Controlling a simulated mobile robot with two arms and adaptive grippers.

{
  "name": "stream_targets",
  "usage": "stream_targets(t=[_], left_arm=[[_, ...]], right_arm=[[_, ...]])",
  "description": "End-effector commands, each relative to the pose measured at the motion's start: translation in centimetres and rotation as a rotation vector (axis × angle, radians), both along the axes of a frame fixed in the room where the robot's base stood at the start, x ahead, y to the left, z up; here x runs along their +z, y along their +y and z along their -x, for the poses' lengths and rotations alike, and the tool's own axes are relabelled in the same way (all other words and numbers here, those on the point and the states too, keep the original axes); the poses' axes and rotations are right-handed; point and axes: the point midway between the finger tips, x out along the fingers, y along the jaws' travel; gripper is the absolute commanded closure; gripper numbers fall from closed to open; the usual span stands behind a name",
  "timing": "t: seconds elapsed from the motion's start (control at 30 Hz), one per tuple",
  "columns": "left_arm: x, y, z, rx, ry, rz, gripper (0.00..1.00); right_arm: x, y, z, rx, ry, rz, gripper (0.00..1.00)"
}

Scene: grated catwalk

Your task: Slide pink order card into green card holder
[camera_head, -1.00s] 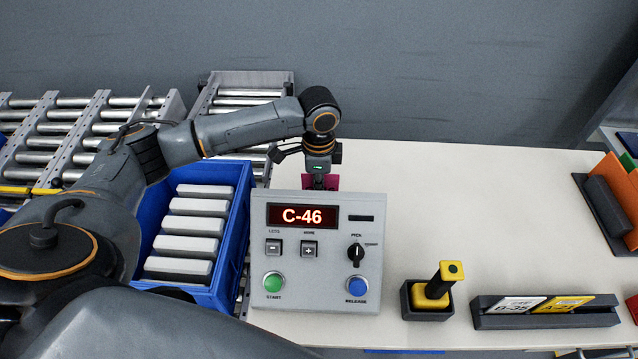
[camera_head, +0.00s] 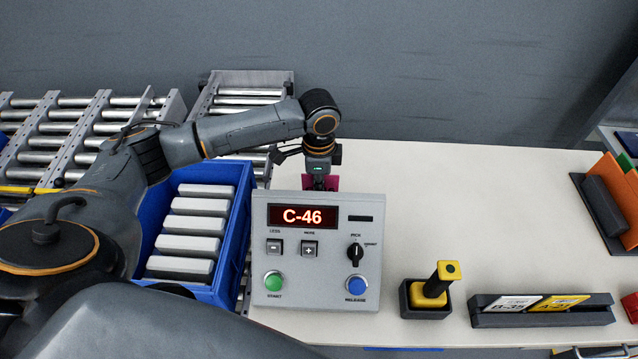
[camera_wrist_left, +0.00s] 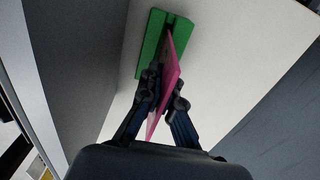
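The pink order card (camera_wrist_left: 171,70) is between the fingertips of my left gripper (camera_wrist_left: 165,88) in the left wrist view, and the fingers are shut on it. The card's far end overlaps the dark slot of the green card holder (camera_wrist_left: 151,46), which stands on the pale tabletop. I cannot tell whether the card's edge is inside the slot or just in front of it. In the head view my left gripper (camera_head: 320,178) points down behind the control box, with a bit of pink showing beside it. The green holder is hidden there. My right gripper is not in view.
The grey control box (camera_head: 262,240) reading C-46 stands directly in front of my left gripper. A blue bin (camera_head: 240,215) of white-topped blocks is left. A yellow-handled tool (camera_head: 437,285) and a dark rack (camera_head: 545,319) with white and yellow cards are right. The tabletop's back middle is clear.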

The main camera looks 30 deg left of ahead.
Motion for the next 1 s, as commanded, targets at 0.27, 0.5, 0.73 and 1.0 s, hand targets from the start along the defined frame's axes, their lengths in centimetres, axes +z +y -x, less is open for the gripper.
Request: stream_targets(t=[0.27, 0.5, 0.73, 1.0], left_arm=[[0.0, 0.0, 0.0, 0.000, 0.000, 0.000, 1.00], [-0.4, 0.0, 0.0, 0.000, 0.001, 0.000, 1.00], [-1.4, 0.0, 0.0, 0.000, 0.001, 0.000, 1.00], [-2.4, 0.0, 0.0, 0.000, 0.001, 0.000, 1.00]], right_arm=[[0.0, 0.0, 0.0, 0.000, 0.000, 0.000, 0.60], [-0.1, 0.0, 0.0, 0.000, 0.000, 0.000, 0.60], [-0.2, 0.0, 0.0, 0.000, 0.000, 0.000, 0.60], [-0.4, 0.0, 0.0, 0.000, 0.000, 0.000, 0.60]])
